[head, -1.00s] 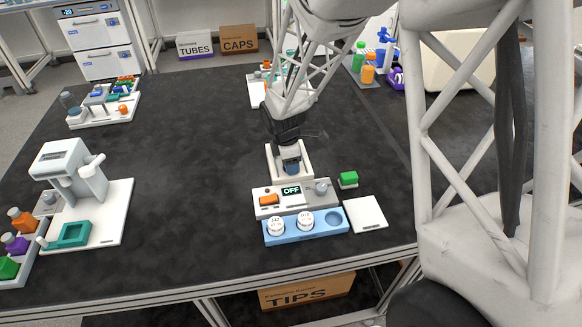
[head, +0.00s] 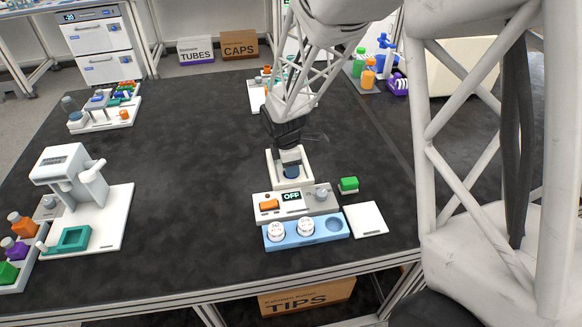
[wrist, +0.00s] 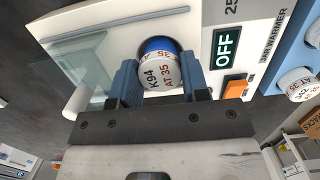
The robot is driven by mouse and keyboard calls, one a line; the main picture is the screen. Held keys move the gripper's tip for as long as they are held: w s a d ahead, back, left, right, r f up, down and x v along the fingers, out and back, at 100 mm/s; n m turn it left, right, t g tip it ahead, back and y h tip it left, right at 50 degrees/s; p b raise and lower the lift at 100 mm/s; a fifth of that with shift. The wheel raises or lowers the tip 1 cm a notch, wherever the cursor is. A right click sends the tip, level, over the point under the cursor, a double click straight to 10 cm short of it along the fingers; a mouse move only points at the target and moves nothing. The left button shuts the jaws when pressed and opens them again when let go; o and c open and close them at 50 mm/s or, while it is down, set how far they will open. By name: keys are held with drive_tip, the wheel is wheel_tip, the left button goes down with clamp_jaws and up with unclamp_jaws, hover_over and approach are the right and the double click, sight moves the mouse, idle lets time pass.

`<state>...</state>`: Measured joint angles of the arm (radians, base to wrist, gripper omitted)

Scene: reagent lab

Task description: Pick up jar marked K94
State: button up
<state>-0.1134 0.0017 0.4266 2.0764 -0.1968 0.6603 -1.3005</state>
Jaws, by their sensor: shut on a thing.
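The jar marked K94 (wrist: 159,73) has a white lid with "K94" and "AT 35" on it, and blue shows at its far side in the wrist view. My gripper (wrist: 160,82) is shut on this jar, with one blue-grey finger on each side of it. The jar is at the jar warmer (wrist: 206,48), a white device whose display reads OFF. In the head view my gripper (head: 290,164) is over the back part of the warmer (head: 268,160), and the jar is mostly hidden there. I cannot tell whether the jar is clear of the warmer's surface.
A blue rack (head: 306,241) in front of the warmer holds two white-lidded jars (head: 277,231) and has an empty round slot at right.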

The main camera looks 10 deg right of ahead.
drive_tip(key=shift+r, duration=0.45)
wheel_tip(320, 180, up, 2)
drive_tip(key=shift+r, duration=0.15)
drive_tip(key=s, duration=1)
drive_tip(key=s+d+r, duration=0.1)
drive_tip(key=s, duration=0.5)
drive_tip(key=shift+d, duration=0.1)
drive_tip(key=shift+d+r, duration=0.1)
